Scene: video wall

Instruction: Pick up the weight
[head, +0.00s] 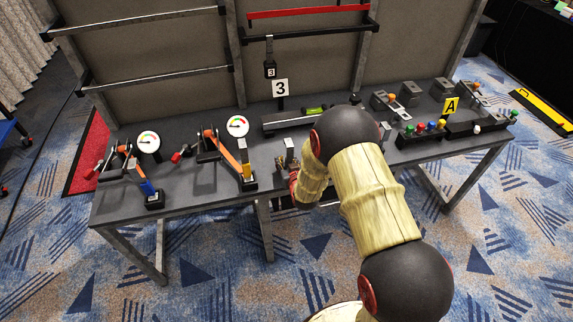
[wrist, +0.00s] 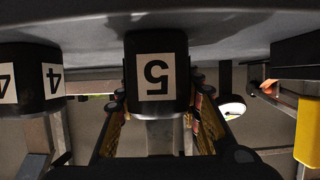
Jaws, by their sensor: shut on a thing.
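A black weight labelled 5 (wrist: 157,50) is in the middle of the wrist view, with its label upside down and a grey metal stem. The two fingers of my gripper (wrist: 160,95) lie on both sides of it and are shut on it. In the head view my gripper (head: 287,166) is low at the front of the workbench, partly hidden by my arm. A grey metal piece (head: 289,147) stands up beside it. I cannot tell whether the weight touches the bench. A weight labelled 4 (wrist: 52,80) is beside it in the wrist view.
The grey workbench (head: 203,195) holds lever stands with round dials (head: 237,126) to the left and coloured buttons (head: 431,127) to the right. A yellow-handled piece (head: 246,170) is left of my gripper. A weight labelled 3 (head: 270,70) hangs from the rack behind.

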